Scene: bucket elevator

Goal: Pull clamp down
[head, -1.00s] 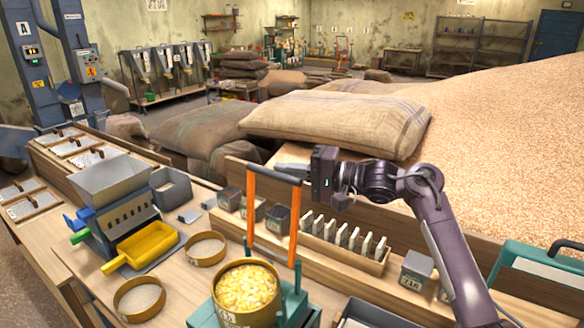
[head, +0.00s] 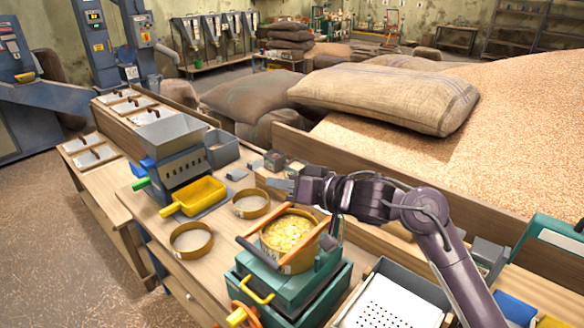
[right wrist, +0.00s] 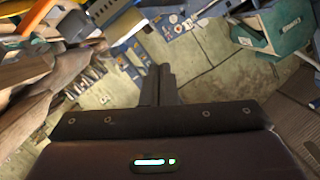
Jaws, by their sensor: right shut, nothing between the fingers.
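The clamp (head: 258,225) is an orange bar frame with a dark crossbar. In the head view it lies low across the round pot (head: 286,262) of yellow flakes, its orange bars on either side of the pot's top and its crossbar at the front left. The pot sits on a green press-like stand (head: 325,280). My right gripper (head: 277,187) is shut and empty, behind and above the pot, apart from the clamp. Its closed fingers also show in the right wrist view (right wrist: 158,86). My left gripper is not in view.
A grey hopper (head: 172,132) with a yellow scoop (head: 196,198) stands left of the pot. Two round sieves (head: 191,239) lie on the bench between. A perforated tray (head: 390,305) is at the front right. Sacks (head: 385,92) and a grain heap lie behind.

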